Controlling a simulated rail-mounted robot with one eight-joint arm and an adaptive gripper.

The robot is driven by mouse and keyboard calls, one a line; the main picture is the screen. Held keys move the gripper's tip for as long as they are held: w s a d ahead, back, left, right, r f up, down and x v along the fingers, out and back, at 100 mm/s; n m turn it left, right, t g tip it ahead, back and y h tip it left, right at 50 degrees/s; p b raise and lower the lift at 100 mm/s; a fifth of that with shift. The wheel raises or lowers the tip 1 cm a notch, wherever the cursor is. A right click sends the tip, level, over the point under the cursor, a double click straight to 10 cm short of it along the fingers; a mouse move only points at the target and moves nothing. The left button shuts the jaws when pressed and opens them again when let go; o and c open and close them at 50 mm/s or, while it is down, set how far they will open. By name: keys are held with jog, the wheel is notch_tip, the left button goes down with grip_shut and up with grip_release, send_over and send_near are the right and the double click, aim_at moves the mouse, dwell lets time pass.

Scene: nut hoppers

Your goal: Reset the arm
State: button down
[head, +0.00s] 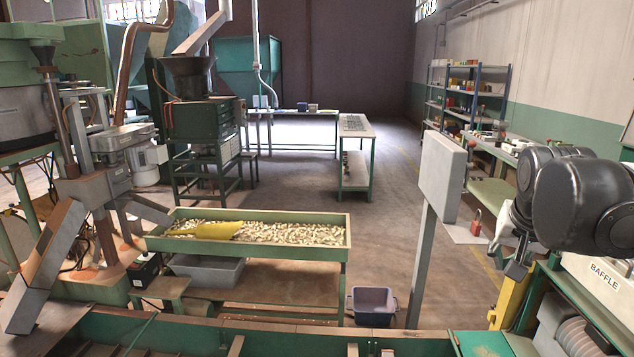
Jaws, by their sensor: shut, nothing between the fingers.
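My gripper (516,266) shows small at the right, below the dark rounded links of my arm. It points down and looks shut and empty. It is in front of or close to the top of a yellow post (511,300); I cannot tell if they touch. Part of the gripper is hidden behind my own arm links.
A green-framed tray (345,240) of nuts with a yellow scoop (205,231) stands left of centre. A grey panel on a post (441,178) stands left of my arm. A box marked BAFFLE (604,275) is at the right edge. A blue-grey bin (373,305) sits on the floor.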

jog(key=s+a+f+n+t+y, duration=0.1)
jog(key=s+a+f+n, duration=0.2)
jog(key=s+a, duration=0.3)
jog(key=s+a+f+n+y, duration=0.1)
jog(key=s+a+f+n, duration=0.2)
jog(key=s+a+f, duration=0.3)
jog(key=a, duration=0.5)
jog(key=shift+s+a+t+y, duration=0.3)
jog(key=shift+a+t, duration=0.1)
